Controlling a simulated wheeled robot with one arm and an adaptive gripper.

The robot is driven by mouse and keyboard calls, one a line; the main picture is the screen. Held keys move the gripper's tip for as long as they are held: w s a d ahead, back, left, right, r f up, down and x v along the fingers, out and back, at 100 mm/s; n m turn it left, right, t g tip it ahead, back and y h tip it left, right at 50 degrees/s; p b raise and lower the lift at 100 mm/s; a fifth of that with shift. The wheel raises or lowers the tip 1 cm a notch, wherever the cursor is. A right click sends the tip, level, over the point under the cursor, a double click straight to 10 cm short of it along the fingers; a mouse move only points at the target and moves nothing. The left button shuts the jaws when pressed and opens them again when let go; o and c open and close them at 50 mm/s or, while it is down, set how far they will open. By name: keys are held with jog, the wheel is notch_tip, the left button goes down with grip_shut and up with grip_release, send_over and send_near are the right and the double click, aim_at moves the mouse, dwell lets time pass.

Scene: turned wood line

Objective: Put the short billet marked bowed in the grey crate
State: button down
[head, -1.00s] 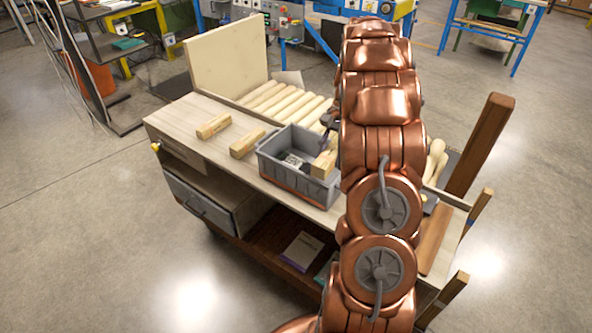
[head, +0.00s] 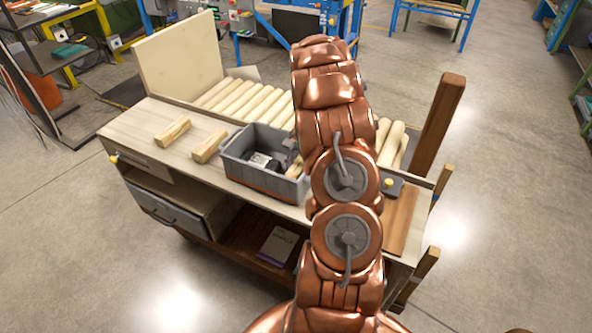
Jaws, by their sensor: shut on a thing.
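The grey crate (head: 262,180) stands on the bench, left of my arm. My gripper (head: 291,156) is mostly hidden behind my copper arm, at the right end of the crate. It is shut on a short pale billet (head: 294,168), of which only a small part shows. The billet is at the crate's right end; I cannot tell whether it touches the crate. Two more short billets, a left one (head: 173,132) and a right one (head: 209,146), lie on the bench left of the crate. No marks are readable on any billet.
Dark and white items (head: 262,161) lie inside the crate. A row of long pale turned pieces (head: 240,99) lies behind it, below an upright cream board (head: 180,58). A dark wooden post (head: 438,122) rises at the right. The bench's left end (head: 130,128) is clear.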

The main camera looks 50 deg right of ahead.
jog(key=shift+f, duration=0.4)
jog(key=shift+f, duration=0.15)
jog(key=c, duration=0.9)
grip_release()
jog(key=b+v, duration=0.3)
jog(key=v, duration=0.7)
jog(key=shift+w, duration=0.1)
jog(key=shift+b+v, duration=0.45)
jog(key=shift+v, duration=0.7)
